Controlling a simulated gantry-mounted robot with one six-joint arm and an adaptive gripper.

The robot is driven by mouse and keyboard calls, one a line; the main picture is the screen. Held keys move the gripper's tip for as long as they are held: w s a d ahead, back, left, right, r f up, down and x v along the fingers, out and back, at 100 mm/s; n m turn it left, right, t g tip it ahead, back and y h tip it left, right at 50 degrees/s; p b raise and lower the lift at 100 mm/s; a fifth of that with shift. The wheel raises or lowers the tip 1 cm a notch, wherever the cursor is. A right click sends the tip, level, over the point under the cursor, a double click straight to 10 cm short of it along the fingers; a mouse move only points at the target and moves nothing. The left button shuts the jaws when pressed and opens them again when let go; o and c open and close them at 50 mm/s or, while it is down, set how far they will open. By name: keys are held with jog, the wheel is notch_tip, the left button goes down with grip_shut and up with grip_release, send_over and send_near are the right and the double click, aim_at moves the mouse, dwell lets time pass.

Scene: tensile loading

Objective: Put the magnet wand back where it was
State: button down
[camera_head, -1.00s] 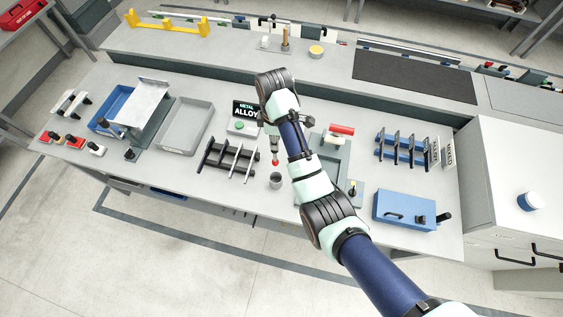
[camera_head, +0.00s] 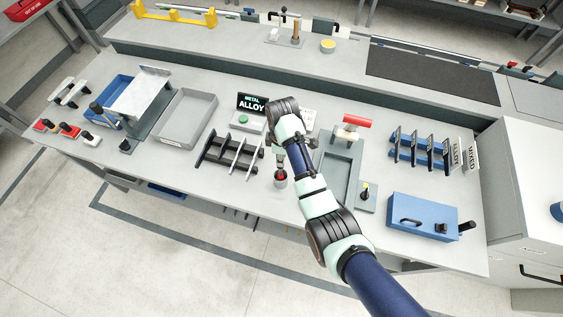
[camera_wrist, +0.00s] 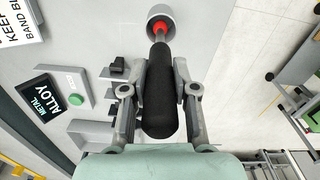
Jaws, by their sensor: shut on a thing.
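The magnet wand (camera_wrist: 160,100) has a black handle, a thin grey shaft and a red tip. My gripper (camera_wrist: 161,78) is shut on the black handle, one finger on each side. The wand points down at a small grey cup (camera_wrist: 153,10), which also stands near the front edge of the bench in the head view (camera_head: 280,183). The red tip is at the cup's mouth; how deep it sits inside I cannot tell. In the head view my arm hides most of the wand.
A dark rack with rods (camera_head: 230,153) stands just left of the cup. Behind it are the METAL ALLOY display (camera_head: 251,104) and a green button (camera_head: 243,118). A grey tray (camera_head: 340,165) lies to the right, with a blue box (camera_head: 422,216) farther right.

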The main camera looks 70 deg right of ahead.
jog(key=shift+f, duration=1.85)
jog(key=shift+f, duration=0.2)
jog(key=c, duration=0.9)
grip_release()
notch_tip(320, 180, up, 13)
jog(key=shift+s+f+p, duration=0.1)
jog(key=shift+f+p, duration=0.1)
jog(key=shift+p, duration=1.05)
jog(key=shift+f, duration=0.1)
